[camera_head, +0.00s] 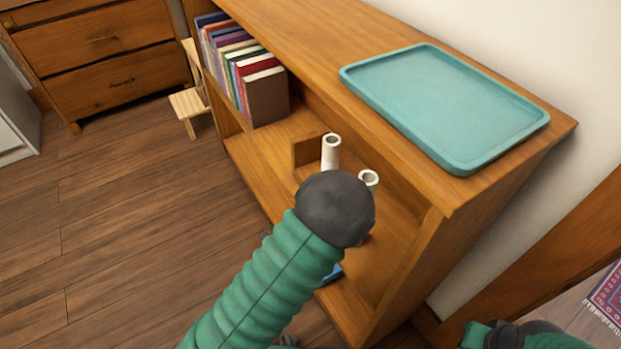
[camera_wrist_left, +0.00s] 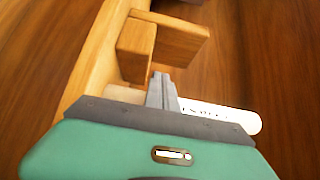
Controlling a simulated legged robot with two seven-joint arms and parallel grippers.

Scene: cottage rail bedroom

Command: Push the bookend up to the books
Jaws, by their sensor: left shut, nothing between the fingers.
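The wooden bookend (camera_head: 308,150) stands on the upper shelf, right of the books, with a gap of bare shelf between them. In the left wrist view, the bookend (camera_wrist_left: 172,42) shows as two joined wooden panels just beyond my fingers. The row of books (camera_head: 240,70) stands upright at the shelf's left end, a brown one nearest the bookend. My left gripper (camera_wrist_left: 160,78) is shut and empty, its tips close to the bookend's near panel; I cannot tell whether they touch. In the head view my dark wrist hides its fingers.
A teal tray (camera_head: 445,105) lies on top of the bookcase (camera_head: 300,45), whose top overhangs the shelf. A blue item (camera_head: 332,272) shows partly on the lower level. A small wooden chair (camera_head: 190,102) and a drawer chest (camera_head: 95,55) stand at the left.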

